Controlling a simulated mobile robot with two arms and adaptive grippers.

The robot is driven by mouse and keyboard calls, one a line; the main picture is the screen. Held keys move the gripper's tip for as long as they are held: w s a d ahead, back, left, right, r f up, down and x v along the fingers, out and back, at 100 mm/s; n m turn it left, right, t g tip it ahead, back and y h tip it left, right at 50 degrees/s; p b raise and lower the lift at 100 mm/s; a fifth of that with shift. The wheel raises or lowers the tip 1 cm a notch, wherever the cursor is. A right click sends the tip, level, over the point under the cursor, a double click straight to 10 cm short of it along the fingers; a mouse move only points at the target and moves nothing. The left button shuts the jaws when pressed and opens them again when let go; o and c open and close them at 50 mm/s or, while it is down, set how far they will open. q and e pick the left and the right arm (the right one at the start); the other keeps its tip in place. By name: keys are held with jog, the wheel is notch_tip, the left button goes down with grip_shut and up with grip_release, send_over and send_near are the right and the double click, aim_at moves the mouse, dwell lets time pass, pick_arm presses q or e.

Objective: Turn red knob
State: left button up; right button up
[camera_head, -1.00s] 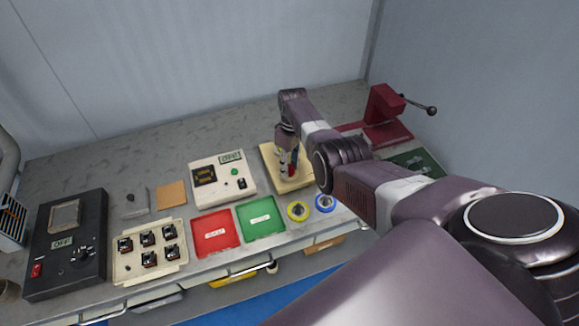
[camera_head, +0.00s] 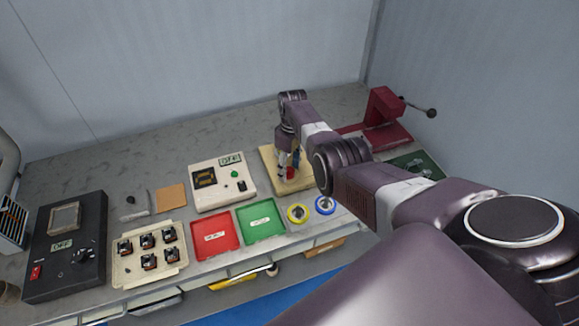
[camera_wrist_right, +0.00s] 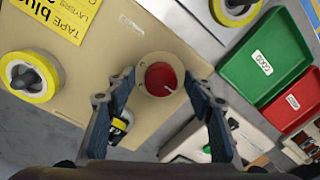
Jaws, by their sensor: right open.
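The red knob (camera_wrist_right: 161,78) sits on a beige board (camera_wrist_right: 95,60). In the right wrist view it is round, with a light pointer mark toward the lower right. My right gripper (camera_wrist_right: 160,108) is open, its two blue-padded fingers apart on either side of the knob's near side. I see no finger touching the knob. In the head view my right gripper (camera_head: 288,165) is over the beige board (camera_head: 268,158), and the red knob (camera_head: 291,173) shows partly behind the fingers. My left gripper is out of view.
A green tray (camera_head: 278,230) and a red tray (camera_head: 233,243) lie to the left in front. Two tape rolls, yellow (camera_head: 298,213) and blue (camera_head: 325,205), stand near the front edge. A white meter box (camera_head: 215,202) is left of the board. A dark red winder (camera_head: 385,110) stands at the right.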

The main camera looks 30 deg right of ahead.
aim_at(291, 169)
jog(key=shift+r, duration=0.1)
notch_tip(291, 169, up, 12)
jog(key=shift+w+d, duration=0.15)
jog(key=shift+d, duration=0.2)
dwell(0.6)
